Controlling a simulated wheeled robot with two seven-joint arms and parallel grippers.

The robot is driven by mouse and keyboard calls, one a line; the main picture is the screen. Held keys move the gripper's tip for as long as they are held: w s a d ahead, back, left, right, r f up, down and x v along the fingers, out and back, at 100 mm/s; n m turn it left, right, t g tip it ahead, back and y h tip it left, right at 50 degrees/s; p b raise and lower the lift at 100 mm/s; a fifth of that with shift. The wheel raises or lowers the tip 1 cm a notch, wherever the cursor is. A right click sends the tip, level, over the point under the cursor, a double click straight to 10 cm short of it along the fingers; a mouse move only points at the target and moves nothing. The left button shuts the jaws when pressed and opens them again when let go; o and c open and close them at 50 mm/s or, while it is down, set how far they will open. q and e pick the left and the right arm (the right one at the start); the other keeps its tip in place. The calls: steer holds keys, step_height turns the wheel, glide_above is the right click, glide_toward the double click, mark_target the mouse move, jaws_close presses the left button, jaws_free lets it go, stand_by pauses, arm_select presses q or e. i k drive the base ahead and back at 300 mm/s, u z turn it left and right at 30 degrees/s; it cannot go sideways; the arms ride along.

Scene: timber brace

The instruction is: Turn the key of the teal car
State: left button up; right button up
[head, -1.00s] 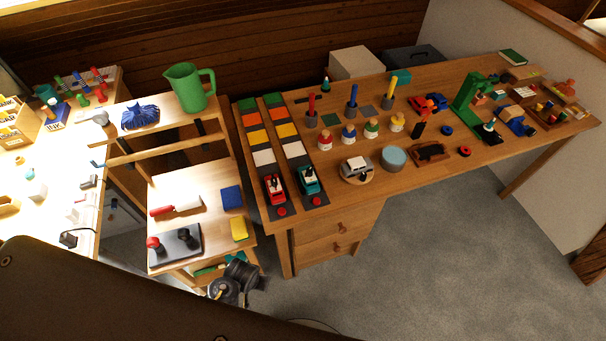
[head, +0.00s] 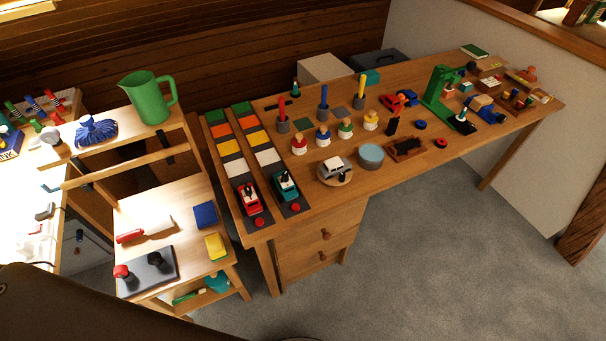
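The teal car (head: 285,186) stands at the near end of the right-hand track strip on the long wooden table. A dark upright piece, perhaps its key, shows on top of it; its turn is too small to tell. The red car (head: 249,198) stands beside it on the left-hand strip, with a similar dark piece on top. A red button (head: 295,207) lies in front of the teal car and another red button (head: 259,222) in front of the red car. Neither of my grippers shows in the head view.
A wooden cart (head: 180,222) with a green pitcher (head: 148,97) stands left of the table. A silver toy car (head: 335,168) and a blue-topped round tin (head: 370,156) sit right of the strips. Grey floor (head: 420,255) is open in front of the table.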

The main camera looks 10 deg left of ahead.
mark_target(285, 175)
steer(key=z, duration=1.5)
steer(key=i, duration=2.2)
steer(key=u, duration=3.35)
steer(key=i, duration=0.5)
steer(key=u, duration=0.05)
